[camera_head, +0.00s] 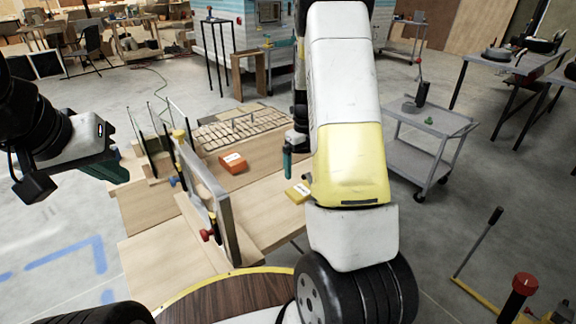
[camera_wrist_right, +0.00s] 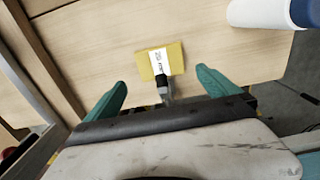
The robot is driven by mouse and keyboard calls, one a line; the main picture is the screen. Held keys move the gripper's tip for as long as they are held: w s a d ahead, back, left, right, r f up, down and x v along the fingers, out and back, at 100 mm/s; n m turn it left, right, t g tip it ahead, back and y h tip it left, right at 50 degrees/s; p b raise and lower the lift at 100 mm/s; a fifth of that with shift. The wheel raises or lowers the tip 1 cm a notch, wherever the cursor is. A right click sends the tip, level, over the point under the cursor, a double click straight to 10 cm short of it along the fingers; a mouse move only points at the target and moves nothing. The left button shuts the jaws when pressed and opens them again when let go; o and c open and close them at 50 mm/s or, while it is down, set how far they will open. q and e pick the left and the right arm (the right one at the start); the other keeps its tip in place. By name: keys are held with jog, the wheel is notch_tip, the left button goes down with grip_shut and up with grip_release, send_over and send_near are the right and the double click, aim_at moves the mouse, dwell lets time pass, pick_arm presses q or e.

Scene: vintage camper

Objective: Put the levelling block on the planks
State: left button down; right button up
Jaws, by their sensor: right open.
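A small yellow block (camera_head: 297,191) with a white label lies flat on the light wooden boards (camera_head: 150,245). It also shows in the right wrist view (camera_wrist_right: 174,56), ahead of the fingers, with a short black-and-grey piece (camera_wrist_right: 165,88) at its near edge. An orange block (camera_head: 233,163) with a pale label lies further back on the wood. I cannot tell which block is the levelling block. My right gripper (camera_wrist_right: 160,90) is open, its teal fingers apart, with the yellow block beyond them. My left gripper (camera_head: 112,168) is at the left, clear of the blocks; its finger gap is not clear.
An upright frame with clamps (camera_head: 212,195) stands left of the yellow block. A slatted panel (camera_head: 240,127) lies behind the orange block. A white cylinder with a blue end (camera_wrist_right: 265,12) is at upper right in the wrist view. A grey cart (camera_head: 425,125) stands right.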

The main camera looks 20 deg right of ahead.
notch_tip(320, 180, up, 2)
jog(key=shift+r, duration=0.1)
jog(key=s+a+r+n+t+y, duration=0.1)
jog(key=s+a+r+n+t, duration=0.1)
jog(key=s+a+r+n, duration=0.45)
jog(key=s+a+r+n+t+y, duration=0.15)
jog(key=s+r+n, duration=0.25)
jog(key=r+n, duration=0.65)
jog(key=s+a+r+n+t, duration=0.1)
jog(key=s+a+r+n, duration=0.1)
jog(key=s+n, duration=0.5)
jog(key=s+a+r+n+t, duration=0.1)
jog(key=s+a+r+n, duration=0.2)
jog(key=s+n, duration=0.4)
jog(key=shift+s+a+r+n+t, duration=0.15)
jog(key=shift+a+n+t, duration=0.2)
jog(key=shift+n, duration=0.55)
jog(key=shift+d, duration=0.1)
